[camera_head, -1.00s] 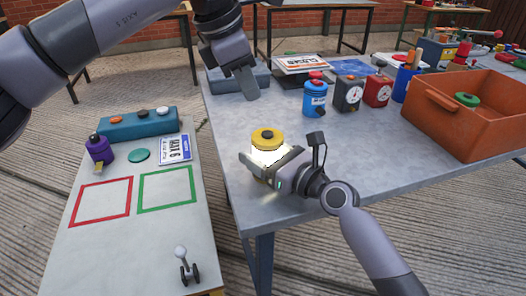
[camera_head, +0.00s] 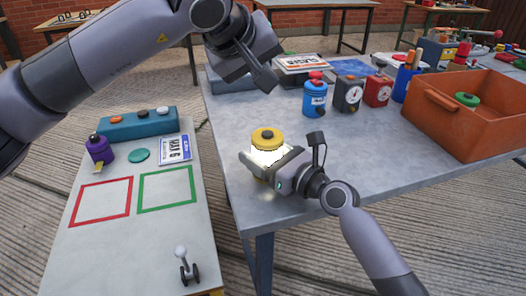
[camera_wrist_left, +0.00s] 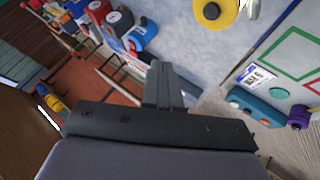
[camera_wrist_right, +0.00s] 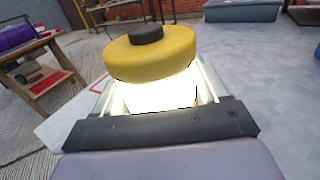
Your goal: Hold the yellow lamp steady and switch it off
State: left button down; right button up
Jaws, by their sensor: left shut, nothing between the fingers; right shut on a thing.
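The yellow lamp (camera_head: 266,136) stands upright near the front left corner of the grey table. It has a yellow cap, a dark button on top and a bright glowing body. It fills the middle of the right wrist view (camera_wrist_right: 150,62). My right gripper (camera_head: 262,168) is shut on the lamp's glowing body, below the cap. My left gripper (camera_head: 268,82) is shut and empty, above the table, behind and higher than the lamp. In the left wrist view the lamp (camera_wrist_left: 215,10) shows at the top, apart from the left fingertips (camera_wrist_left: 163,68).
Behind the lamp stand a blue lamp-like canister (camera_head: 315,97), a black gauge box (camera_head: 348,95) and a red gauge box (camera_head: 377,92). An orange crate (camera_head: 480,130) is at the right. A lower table at left holds a purple canister (camera_head: 99,150) and a blue button box (camera_head: 137,126).

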aim_at(264, 135)
pick_arm(q)
jog(key=shift+f, duration=4.4)
jog(key=shift+f, duration=0.5)
jog(key=shift+r, duration=0.55)
jog(key=shift+r, duration=0.1)
notch_tip(264, 135, up, 6)
jog(key=shift+f, duration=0.1)
